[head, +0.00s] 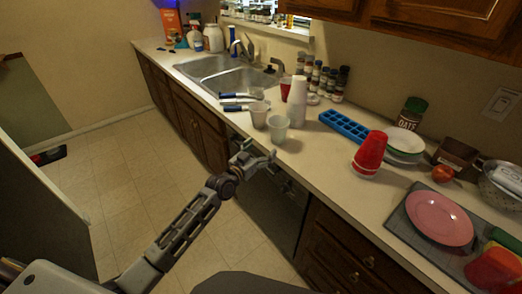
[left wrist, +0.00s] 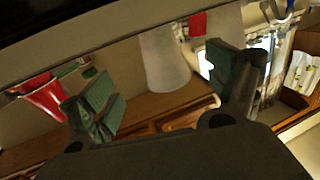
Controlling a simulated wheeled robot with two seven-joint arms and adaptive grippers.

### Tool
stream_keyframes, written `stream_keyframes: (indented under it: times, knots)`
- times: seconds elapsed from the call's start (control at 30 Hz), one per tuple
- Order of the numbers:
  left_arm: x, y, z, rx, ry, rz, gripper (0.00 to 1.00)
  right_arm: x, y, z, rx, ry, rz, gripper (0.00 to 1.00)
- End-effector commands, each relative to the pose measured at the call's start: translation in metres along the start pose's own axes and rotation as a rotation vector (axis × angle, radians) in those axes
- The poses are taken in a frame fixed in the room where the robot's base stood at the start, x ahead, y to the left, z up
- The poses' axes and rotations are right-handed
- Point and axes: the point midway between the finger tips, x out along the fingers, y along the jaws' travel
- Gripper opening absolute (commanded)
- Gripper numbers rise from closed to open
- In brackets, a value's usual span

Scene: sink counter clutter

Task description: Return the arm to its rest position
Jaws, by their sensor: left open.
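My left gripper (head: 252,159) is open in the head view, at the front edge of the counter, just below the white cups. In the left wrist view its two green-padded fingers (left wrist: 165,85) are spread apart with nothing between their tips that I can see held. A white cup (left wrist: 165,62) shows beyond the gap, and a red cup (left wrist: 40,98) lies to the left in that view. My left arm reaches in from the lower left of the head view, over the floor. My right gripper is not in view.
The counter holds pale cups (head: 278,128), a tall white cup stack (head: 298,100), a red cup stack (head: 369,155), a blue tray (head: 344,125) and a pink plate (head: 439,218). The sink (head: 235,82) is at the back.

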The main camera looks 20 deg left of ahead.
Motion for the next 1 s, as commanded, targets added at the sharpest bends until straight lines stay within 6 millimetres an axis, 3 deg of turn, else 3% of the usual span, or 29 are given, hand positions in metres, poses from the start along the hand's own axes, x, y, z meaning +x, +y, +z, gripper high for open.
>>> stream_keyframes:
  times: [0.77, 0.87, 1.0]
  knots:
    - [0.0, 0.0, 0.0, 0.0, 0.0, 0.0, 0.89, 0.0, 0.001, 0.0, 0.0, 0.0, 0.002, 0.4]
    - [-0.001, -0.004, 0.019, -0.002, -0.03, -0.01, 0.89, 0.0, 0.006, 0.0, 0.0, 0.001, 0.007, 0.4]
    - [-0.006, -0.012, 0.06, -0.008, -0.095, -0.034, 0.89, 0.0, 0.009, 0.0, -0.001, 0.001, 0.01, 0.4]
